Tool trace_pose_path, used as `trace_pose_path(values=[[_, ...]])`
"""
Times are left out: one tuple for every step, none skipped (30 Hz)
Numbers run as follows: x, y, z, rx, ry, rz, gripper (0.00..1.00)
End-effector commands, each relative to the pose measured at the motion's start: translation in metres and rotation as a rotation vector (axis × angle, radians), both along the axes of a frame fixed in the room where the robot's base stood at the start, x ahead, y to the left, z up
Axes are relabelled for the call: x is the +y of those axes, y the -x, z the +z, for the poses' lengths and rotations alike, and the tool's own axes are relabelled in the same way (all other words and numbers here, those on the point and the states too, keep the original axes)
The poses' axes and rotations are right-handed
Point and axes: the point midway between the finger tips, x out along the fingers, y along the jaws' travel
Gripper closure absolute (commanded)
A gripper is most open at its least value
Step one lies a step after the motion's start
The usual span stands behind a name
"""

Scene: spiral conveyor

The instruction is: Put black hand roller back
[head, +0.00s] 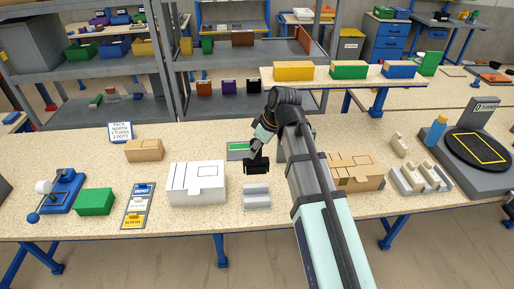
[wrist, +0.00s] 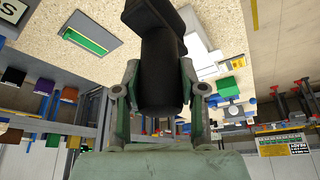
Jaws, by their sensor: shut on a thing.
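My gripper (head: 259,153) is shut on the black hand roller (head: 257,166) and holds it over the middle of the bench. In the wrist view the black roller (wrist: 157,65) sits between the two fingers of my gripper (wrist: 158,92) and reaches up past them. A grey grooved rest (head: 257,198) stands on the bench just in front of the roller in the head view and looks empty. The gap under the roller cannot be judged.
A white box (head: 196,184) stands left of the grey rest. Cardboard boxes (head: 356,172) lie right, partly behind my arm. Further right are a cream-slotted holder (head: 408,180) and a turntable (head: 478,150). A green block (head: 95,202) and label card (head: 137,206) are left.

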Motion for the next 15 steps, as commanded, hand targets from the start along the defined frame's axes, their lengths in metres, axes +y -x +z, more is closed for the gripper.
trace_pose_path(values=[[0.000, 0.000, 0.000, 0.000, -0.001, 0.000, 0.96], [0.000, 0.000, 0.000, -0.001, -0.001, -0.001, 0.96], [0.000, 0.000, 0.000, -0.001, -0.001, -0.001, 0.96], [0.000, 0.000, 0.000, -0.001, -0.001, -0.001, 0.96], [-0.001, 0.000, 0.000, -0.001, -0.001, -0.001, 0.96], [0.000, 0.000, -0.002, -0.001, -0.001, -0.001, 0.96], [0.000, 0.000, -0.003, -0.001, -0.001, -0.002, 0.96], [0.000, 0.000, -0.004, -0.001, -0.001, -0.002, 0.96], [-0.001, 0.000, -0.007, -0.001, -0.001, -0.002, 0.96], [0.000, 0.000, -0.009, -0.001, -0.001, -0.002, 0.96], [0.000, 0.000, -0.011, -0.001, -0.001, -0.002, 0.96], [0.000, 0.000, -0.015, -0.001, -0.001, -0.002, 0.96], [-0.001, 0.000, -0.018, -0.001, -0.001, -0.002, 0.96], [0.000, 0.000, -0.021, 0.001, 0.000, -0.002, 0.96], [-0.001, 0.000, -0.025, 0.001, 0.000, -0.002, 0.96]])
